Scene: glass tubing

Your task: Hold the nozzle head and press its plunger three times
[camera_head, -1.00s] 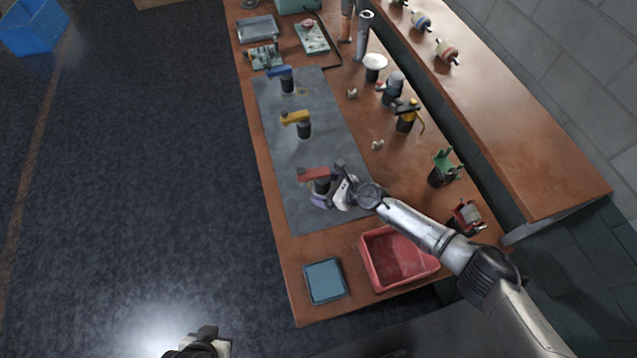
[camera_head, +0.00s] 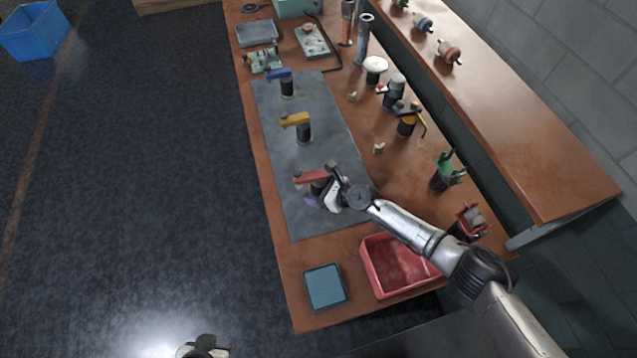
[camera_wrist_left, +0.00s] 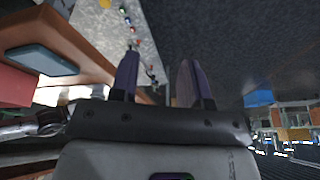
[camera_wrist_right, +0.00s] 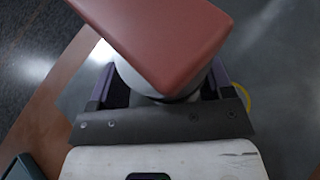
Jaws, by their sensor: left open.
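A nozzle head with a red lever-like top (camera_head: 309,178) and a dark body stands on the grey mat. My right gripper (camera_head: 318,198) is at this body, its fingers low beside it. In the right wrist view the red top (camera_wrist_right: 160,38) hides most of the body, and the right gripper (camera_wrist_right: 158,88) has widely spread fingers either side of a pale collar. Any contact is hidden. Similar heads with a yellow top (camera_head: 295,119) and a blue top (camera_head: 279,75) stand farther back. My left gripper (camera_wrist_left: 157,80) is open and empty, over the floor off the bench.
A red tray (camera_head: 372,271) and a blue-grey pad (camera_head: 324,287) lie at the bench's near end. A green holder (camera_head: 448,170), a red holder (camera_head: 470,220) and other fittings line the right side. The grey mat (camera_head: 335,150) has free room between the heads.

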